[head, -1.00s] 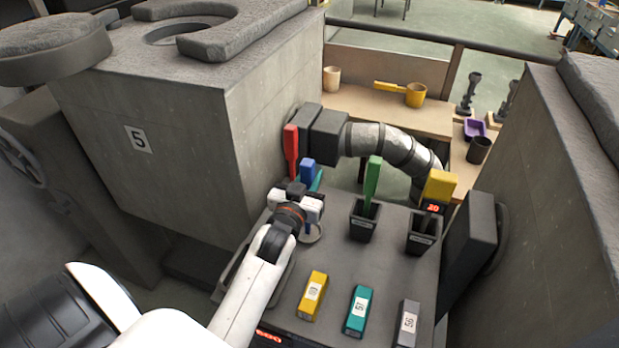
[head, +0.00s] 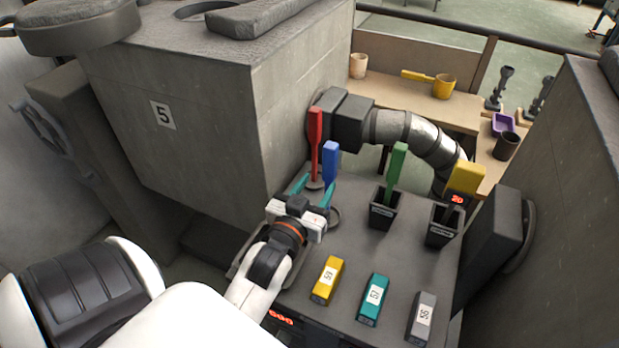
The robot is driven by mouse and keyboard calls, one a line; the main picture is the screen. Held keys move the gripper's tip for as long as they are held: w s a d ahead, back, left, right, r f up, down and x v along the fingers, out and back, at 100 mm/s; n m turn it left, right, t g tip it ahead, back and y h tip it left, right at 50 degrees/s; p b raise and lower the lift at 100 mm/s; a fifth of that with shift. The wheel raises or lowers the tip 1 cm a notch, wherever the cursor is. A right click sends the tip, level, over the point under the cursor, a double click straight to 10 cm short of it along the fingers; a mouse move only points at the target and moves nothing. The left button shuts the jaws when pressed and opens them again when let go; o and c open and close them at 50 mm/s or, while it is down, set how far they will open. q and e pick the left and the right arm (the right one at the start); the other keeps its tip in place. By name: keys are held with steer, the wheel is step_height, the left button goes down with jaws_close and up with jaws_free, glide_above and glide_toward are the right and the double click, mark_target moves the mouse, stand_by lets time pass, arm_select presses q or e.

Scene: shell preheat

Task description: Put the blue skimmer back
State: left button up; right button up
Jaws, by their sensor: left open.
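The blue skimmer (head: 331,158) stands upright with its handle up, near the back left of the dark bench top. A ring shows low beside it; my gripper partly hides the lower end, so I cannot tell how it is seated. My left gripper (head: 314,188) is open, its two teal fingers spread, just left of and in front of the skimmer. The right finger overlaps the skimmer's lower handle in the picture; I cannot tell whether they touch. My right gripper is out of view.
A red-handled tool (head: 315,138) stands just behind. Green (head: 396,168) and yellow (head: 466,178) handles stand in black holders (head: 383,214) to the right. Yellow (head: 327,282), teal (head: 373,300) and grey (head: 421,320) labelled blocks lie along the front. A large grey block (head: 215,120) bounds the left.

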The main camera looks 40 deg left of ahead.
arm_select(q)
steer(key=v, duration=0.3)
stand_by(0.5)
steer(key=shift+s+f, duration=0.1)
